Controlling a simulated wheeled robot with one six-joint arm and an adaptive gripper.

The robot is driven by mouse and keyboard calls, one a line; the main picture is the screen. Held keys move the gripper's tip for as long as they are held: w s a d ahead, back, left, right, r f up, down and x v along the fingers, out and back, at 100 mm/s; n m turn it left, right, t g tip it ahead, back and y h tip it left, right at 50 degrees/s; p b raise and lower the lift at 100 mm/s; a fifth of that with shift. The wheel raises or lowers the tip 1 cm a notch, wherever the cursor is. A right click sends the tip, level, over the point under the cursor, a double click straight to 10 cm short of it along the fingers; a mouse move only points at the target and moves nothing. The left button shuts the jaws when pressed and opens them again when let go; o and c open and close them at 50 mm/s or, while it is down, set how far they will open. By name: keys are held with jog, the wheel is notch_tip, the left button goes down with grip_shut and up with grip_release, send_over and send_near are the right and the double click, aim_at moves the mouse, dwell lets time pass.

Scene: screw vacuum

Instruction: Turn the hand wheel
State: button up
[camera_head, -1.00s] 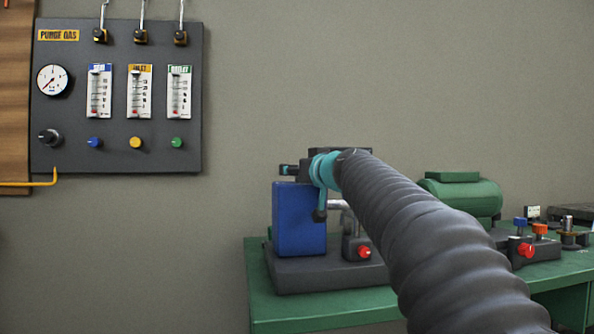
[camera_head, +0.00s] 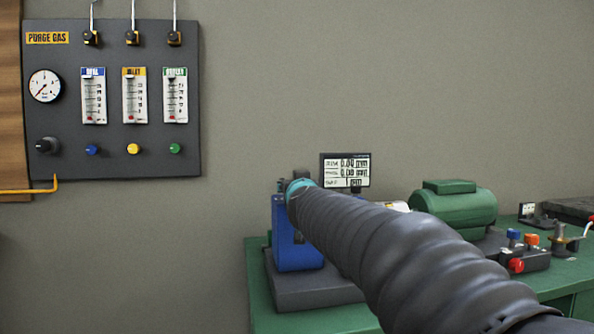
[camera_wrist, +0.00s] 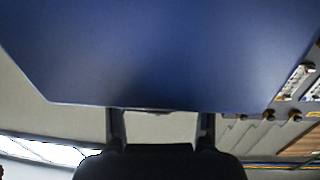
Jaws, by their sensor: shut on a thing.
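I cannot make out the hand wheel in either view. A blue upright block (camera_head: 296,250) stands on a dark base (camera_head: 310,291) on the green bench. The end of my arm, with a teal ring, covers its upper part in the head view. In the wrist view the blue block (camera_wrist: 165,50) fills most of the picture, close to my gripper (camera_wrist: 161,120). Its two fingers stand apart, with their tips at the block's lower edge and hidden behind it. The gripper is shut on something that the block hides.
A small readout screen (camera_head: 345,170) stands behind my arm. A green motor-like body (camera_head: 453,208) and a dark unit with a red knob (camera_head: 516,265) are on the green bench (camera_head: 330,318) to the right. The purge gas panel (camera_head: 112,165) hangs on the left wall.

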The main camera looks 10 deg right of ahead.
jog(key=shift+a+r+m+h, duration=0.15)
jog(key=shift+m+h, duration=0.45)
jog(key=shift+h, duration=0.3)
jog(key=m+g+h, duration=0.1)
jog(key=h, duration=0.1)
jog(key=m+g+h, duration=0.1)
jog(key=m+h, duration=0.1)
jog(key=m+g+h, duration=0.1)
jog(key=h, duration=0.1)
jog(key=shift+f, duration=0.25)
jog(key=m+g+h, duration=0.4)
jog(key=g+h, duration=0.1)
jog(key=shift+m, duration=0.4)
jog(key=shift+s+d+m+g+h, duration=0.1)
jog(key=shift+m+g+h, duration=0.65)
jog(key=shift+g, duration=0.5)
jog(key=shift+d+m+g+h, duration=0.1)
jog(key=shift+m+g+h, duration=0.35)
jog(key=shift+m+g, duration=0.65)
jog(key=shift+g, duration=0.45)
jog(key=o, duration=1.2)
jog(key=shift+a, duration=0.15)
jog(key=shift+s, duration=0.1)
jog(key=shift+d, duration=0.2)
jog(key=shift+a, duration=0.1)
